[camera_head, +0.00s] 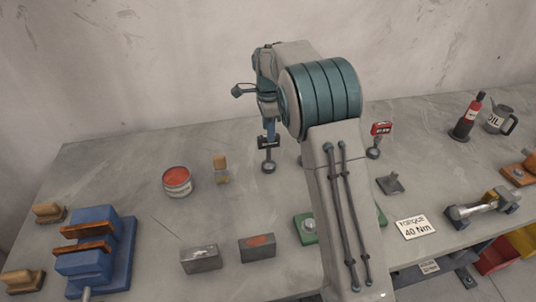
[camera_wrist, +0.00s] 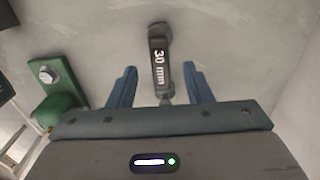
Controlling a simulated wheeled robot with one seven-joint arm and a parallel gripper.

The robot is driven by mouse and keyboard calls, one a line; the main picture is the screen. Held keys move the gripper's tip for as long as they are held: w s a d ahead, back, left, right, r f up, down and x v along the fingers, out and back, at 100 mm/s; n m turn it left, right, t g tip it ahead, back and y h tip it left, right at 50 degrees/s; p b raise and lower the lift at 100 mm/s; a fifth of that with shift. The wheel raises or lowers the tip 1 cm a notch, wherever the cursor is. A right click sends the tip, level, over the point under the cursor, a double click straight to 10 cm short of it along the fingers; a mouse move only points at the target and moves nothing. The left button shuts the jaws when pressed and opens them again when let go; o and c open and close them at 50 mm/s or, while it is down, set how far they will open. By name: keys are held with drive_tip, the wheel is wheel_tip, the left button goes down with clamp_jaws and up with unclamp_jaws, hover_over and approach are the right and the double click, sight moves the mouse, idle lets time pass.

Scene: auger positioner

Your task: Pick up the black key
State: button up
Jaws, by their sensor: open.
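The black key (camera_wrist: 158,40) shows in the wrist view as a dark piece with a white "30 mm" label, standing upright. In the head view its black label plate (camera_head: 268,142) stands on a small round base at the middle back of the bench. My gripper (camera_wrist: 159,68) is open, with one blue finger on each side of the labelled part and a visible gap to each. In the head view my gripper (camera_head: 270,130) is just above and behind the label, partly covered by my arm. The key's lower end is hidden behind my gripper body in the wrist view.
A similar red-labelled piece (camera_head: 381,128) stands to the right. A red tin (camera_head: 177,181) and a brush (camera_head: 221,170) are to the left. A blue vise (camera_head: 95,250) is at front left. A green block (camera_wrist: 62,85) lies left in the wrist view. Bench around the key is clear.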

sight(269, 147)
drive_tip(key=shift+f+p, duration=0.75)
drive_tip(key=shift+f, duration=2.25)
clamp_jaws()
